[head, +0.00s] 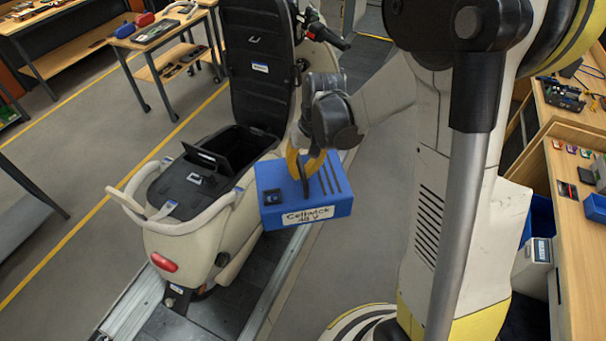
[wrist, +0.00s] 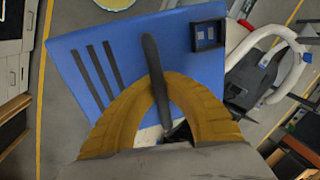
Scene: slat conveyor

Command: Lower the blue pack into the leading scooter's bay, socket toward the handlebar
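The blue pack (head: 335,205), labelled "Cellwick 48 V", hangs level in the head view, right of the scooter's (head: 185,240) tail. My gripper (head: 305,168) has its yellow fingers closed on the pack's dark handle (wrist: 152,60). The square black socket (head: 272,196) is at the pack's left end in the head view, and at upper right in the wrist view (wrist: 208,36). The open dark bay (head: 245,142) is left of and beyond the pack, under the tall black panel (head: 258,75). The handlebar (head: 328,36) is at the scooter's far end. The bay's floor is hidden.
A raised dark flap (head: 212,160) and a pale grab rail (head: 137,208) stand beside the bay. The scooter rests on the slat conveyor (head: 205,318) with metal side rails. A workbench (head: 578,215) with bins is at right; tables stand at upper left.

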